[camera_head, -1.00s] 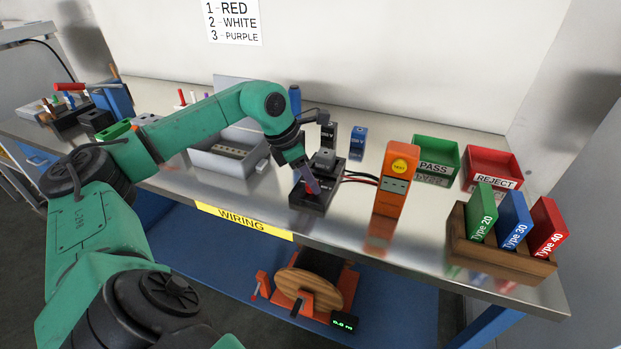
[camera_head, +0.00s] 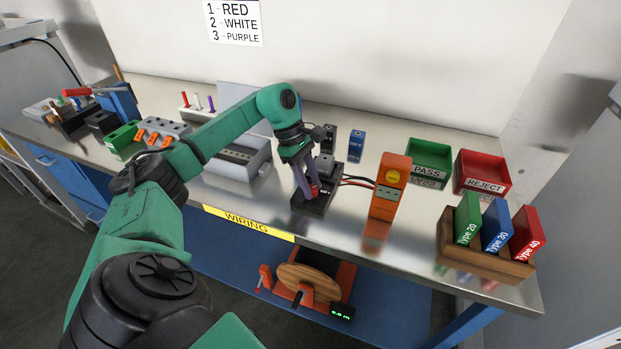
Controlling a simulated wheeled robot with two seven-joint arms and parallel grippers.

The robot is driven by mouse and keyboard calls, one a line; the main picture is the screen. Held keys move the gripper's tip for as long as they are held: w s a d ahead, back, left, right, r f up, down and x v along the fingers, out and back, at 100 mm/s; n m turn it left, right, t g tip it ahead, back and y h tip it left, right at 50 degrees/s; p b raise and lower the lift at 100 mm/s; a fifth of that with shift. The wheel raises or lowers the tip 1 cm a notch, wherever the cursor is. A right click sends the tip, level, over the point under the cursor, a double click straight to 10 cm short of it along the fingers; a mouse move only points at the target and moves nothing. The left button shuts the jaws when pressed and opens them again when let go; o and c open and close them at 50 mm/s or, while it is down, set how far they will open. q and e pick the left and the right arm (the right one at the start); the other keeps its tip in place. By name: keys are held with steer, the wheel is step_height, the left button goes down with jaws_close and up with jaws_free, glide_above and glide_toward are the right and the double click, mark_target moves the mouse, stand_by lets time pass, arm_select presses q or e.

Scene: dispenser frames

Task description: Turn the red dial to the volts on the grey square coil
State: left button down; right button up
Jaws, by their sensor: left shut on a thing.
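A black test base (camera_head: 318,204) stands on the bench near its front edge. A grey square coil (camera_head: 325,164) sits on the back part of this base; any volts marking on it is too small to read. The red dial (camera_head: 314,190) is on the front part of the base, mostly hidden by my fingers. My left gripper (camera_head: 308,191) reaches down from above, in front of the coil, and is shut on the red dial. The dial's scale and pointer cannot be read. My right gripper is not in view.
An orange tester (camera_head: 388,190) stands to the right, wired to the base. A black block (camera_head: 329,132) and a blue block (camera_head: 356,147) stand behind. Green PASS (camera_head: 428,158) and red REJECT (camera_head: 482,172) bins and a wooden rack (camera_head: 480,260) are further right.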

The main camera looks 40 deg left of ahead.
arm_select(q)
steer(key=shift+w+r+m+g, duration=0.1)
steer(key=shift+m+g, duration=0.2)
steer(key=shift+m, duration=0.3)
steer(key=c, duration=0.5)
jaws_free()
steer(key=p+v, duration=0.2)
steer(key=v, duration=1.2)
steer(key=shift+a+r+p, duration=0.1)
steer(key=shift+r+p, duration=0.1)
steer(key=shift+p, duration=0.15)
